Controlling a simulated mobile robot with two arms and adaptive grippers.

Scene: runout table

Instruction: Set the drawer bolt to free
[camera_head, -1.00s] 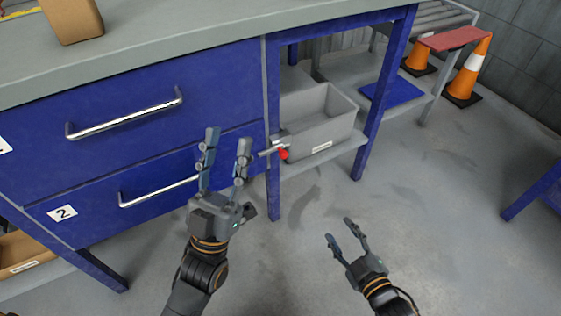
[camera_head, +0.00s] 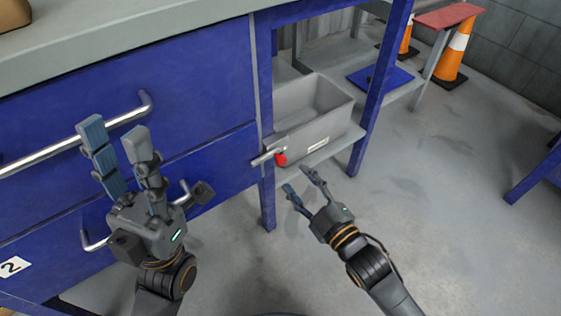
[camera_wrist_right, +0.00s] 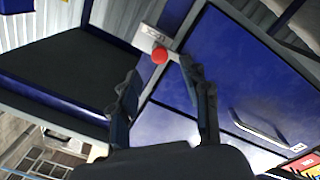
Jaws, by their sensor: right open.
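The drawer bolt (camera_head: 270,157) is a small grey metal bar with a red knob (camera_head: 280,159), mounted at the right edge of the blue drawer unit beside the table leg. My right gripper (camera_head: 297,180) is open and empty, just below and to the right of the red knob, apart from it. In the right wrist view the red knob (camera_wrist_right: 160,56) shows ahead, between and beyond the open fingers (camera_wrist_right: 165,85). My left gripper (camera_head: 118,142) is open and empty in front of the drawers. The lower drawer (camera_head: 215,160) is partly hidden behind it.
A grey bin (camera_head: 335,130) stands on the shelf right behind the bolt. A blue table leg (camera_head: 268,205) is close to the right gripper. Orange cones (camera_head: 455,55) stand at the back right.

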